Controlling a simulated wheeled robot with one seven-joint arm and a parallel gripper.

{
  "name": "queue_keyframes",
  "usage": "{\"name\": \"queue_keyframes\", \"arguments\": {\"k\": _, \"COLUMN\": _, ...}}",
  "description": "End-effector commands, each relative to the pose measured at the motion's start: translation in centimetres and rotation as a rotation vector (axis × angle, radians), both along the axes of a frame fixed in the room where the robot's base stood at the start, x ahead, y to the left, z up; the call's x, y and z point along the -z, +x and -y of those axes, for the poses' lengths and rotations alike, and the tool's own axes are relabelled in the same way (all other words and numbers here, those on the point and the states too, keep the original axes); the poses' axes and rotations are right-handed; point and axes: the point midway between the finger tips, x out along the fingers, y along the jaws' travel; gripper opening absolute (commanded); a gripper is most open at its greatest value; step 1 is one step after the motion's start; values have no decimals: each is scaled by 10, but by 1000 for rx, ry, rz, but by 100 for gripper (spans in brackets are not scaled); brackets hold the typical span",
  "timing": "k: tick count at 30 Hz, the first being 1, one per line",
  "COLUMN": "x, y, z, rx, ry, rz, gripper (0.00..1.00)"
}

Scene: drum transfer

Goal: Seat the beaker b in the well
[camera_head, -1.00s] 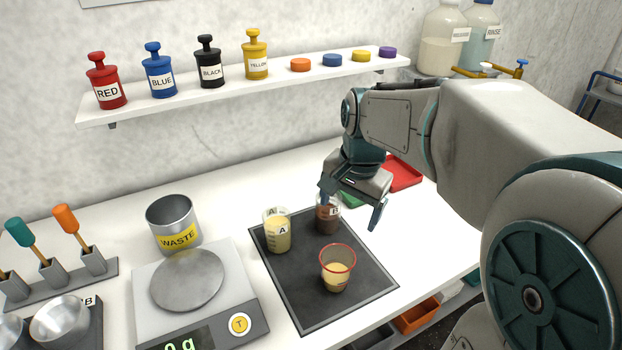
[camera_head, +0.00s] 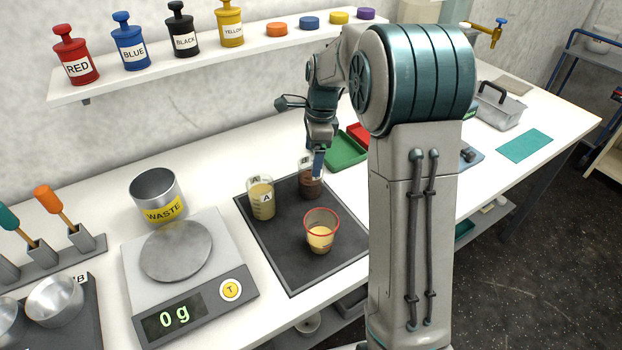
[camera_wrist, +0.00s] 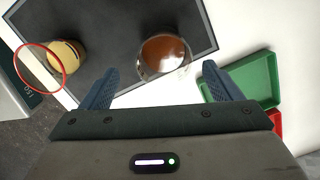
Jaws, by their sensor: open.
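Beaker b (camera_head: 308,187), a clear glass with brown liquid and a B label, stands upright at the back right of the dark mat (camera_head: 283,270). In the wrist view beaker b (camera_wrist: 163,54) is seen from above, just ahead of the gap between my fingers. My gripper (camera_head: 318,165) is over the beaker's right side in the head view and covers part of it. In the wrist view my gripper (camera_wrist: 161,76) is open, with nothing between its fingers. I cannot make out a well in either view.
Beaker A (camera_head: 261,200) stands left of beaker b, and a red-rimmed beaker (camera_head: 321,232) stands in front. A green tray (camera_head: 345,153) lies close behind my gripper. A scale (camera_head: 190,275) reading 0 g and a waste can (camera_head: 157,196) are at left.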

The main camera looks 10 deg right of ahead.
Motion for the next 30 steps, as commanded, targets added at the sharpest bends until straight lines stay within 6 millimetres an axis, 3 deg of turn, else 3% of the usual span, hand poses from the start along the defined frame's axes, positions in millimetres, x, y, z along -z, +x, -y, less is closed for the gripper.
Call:
{"name": "queue_keyframes", "arguments": {"k": 8, "x": 22, "y": 1, "z": -3, "rx": 0, "ry": 0, "rz": -1, "gripper": 85}}
{"name": "queue_keyframes", "arguments": {"k": 18, "x": 65, "y": 6, "z": -7, "rx": -2, "ry": -1, "rz": -1, "gripper": 85}}
{"name": "queue_keyframes", "arguments": {"k": 26, "x": 68, "y": 6, "z": -8, "rx": -2, "ry": -1, "rz": 1, "gripper": 85}}
{"name": "queue_keyframes", "arguments": {"k": 30, "x": 68, "y": 6, "z": -8, "rx": -2, "ry": -1, "rz": 1, "gripper": 46}}
